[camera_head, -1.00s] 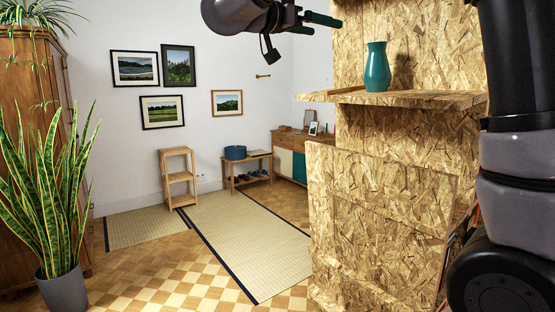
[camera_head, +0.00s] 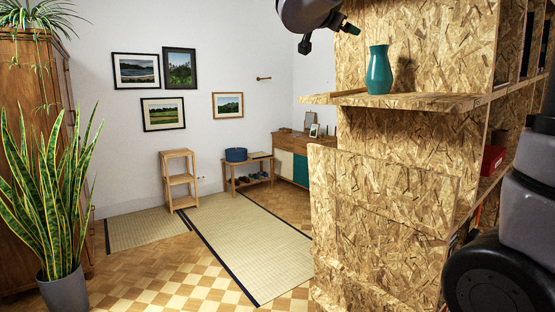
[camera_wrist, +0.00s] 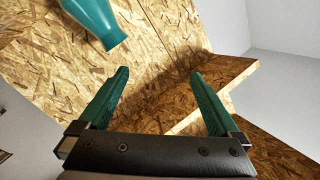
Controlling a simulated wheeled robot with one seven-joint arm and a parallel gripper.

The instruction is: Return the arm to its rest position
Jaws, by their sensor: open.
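My gripper (camera_wrist: 160,95) shows in the wrist view with its two green fingers apart and nothing between them. The teal vase (camera_head: 379,72) stands upright on the particle-board shelf (camera_head: 420,101). The vase also shows tilted at the top left of the wrist view (camera_wrist: 93,20), apart from the fingers. My arm shows at the top and along the right side of the head view.
The particle-board bookwall (camera_head: 395,200) fills the right, with a red item (camera_head: 492,160) in a side compartment. A potted snake plant (camera_head: 62,290) stands at left by a wooden cabinet (camera_head: 30,90). A wooden step shelf (camera_head: 180,180) stands behind. The mat floor (camera_head: 255,245) is clear.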

